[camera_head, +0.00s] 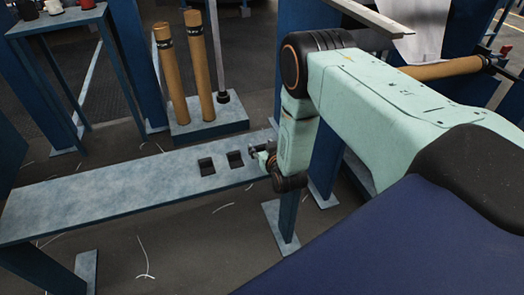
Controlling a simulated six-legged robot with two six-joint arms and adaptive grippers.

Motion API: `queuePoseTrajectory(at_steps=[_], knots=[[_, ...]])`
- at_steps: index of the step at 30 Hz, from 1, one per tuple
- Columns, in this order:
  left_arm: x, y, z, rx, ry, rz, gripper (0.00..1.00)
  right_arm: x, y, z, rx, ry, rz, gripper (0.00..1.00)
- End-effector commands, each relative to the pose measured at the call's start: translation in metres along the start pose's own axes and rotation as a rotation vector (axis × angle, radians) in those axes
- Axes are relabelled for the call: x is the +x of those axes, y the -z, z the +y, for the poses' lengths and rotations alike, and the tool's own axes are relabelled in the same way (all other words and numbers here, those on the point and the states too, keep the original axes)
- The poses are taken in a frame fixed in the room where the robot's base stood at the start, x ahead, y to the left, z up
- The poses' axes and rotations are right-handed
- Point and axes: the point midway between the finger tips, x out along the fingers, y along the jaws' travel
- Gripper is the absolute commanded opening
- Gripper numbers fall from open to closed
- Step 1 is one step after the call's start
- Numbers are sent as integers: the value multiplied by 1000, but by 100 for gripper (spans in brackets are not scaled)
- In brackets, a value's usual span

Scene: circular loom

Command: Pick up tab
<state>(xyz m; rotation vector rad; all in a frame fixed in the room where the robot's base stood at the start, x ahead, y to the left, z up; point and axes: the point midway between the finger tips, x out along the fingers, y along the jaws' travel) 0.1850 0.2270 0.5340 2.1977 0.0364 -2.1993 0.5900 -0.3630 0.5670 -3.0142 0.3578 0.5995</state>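My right gripper (262,154) is at the right end of the long grey-blue bench (120,192), close to its surface. It is small, and part of it is hidden by my own wrist, so I cannot tell whether it is open or shut. Two dark square patches show on the bench just left of the gripper: a nearer-left one (206,166) and one beside the gripper (236,158). I cannot tell whether they are slots or flat pieces. I cannot make out a tab for certain. My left gripper is not in view.
Two tan tubes (171,73) stand upright on a grey base (208,124) behind the bench, with a thin pole beside them. A small table (52,22) with cups is at the upper left. A roll (440,69) sits at the upper right. The bench's left part is clear.

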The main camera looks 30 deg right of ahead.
Motion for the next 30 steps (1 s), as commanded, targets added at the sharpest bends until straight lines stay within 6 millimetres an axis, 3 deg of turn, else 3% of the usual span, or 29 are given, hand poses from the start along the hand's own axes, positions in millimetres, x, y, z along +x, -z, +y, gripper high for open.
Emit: queuePoseTrajectory(at_steps=[10, 17, 20, 30], knots=[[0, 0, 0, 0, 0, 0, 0, 0, 0, -1, 0, 1, 0, 20], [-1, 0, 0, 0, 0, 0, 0, 0, 1, -1, 0, 1, 0, 19], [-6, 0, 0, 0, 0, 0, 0, -4, 10, -1, 0, 0, 0, 19], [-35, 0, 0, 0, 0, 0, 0, -29, 72, -1, 1, 1, 1, 19]])
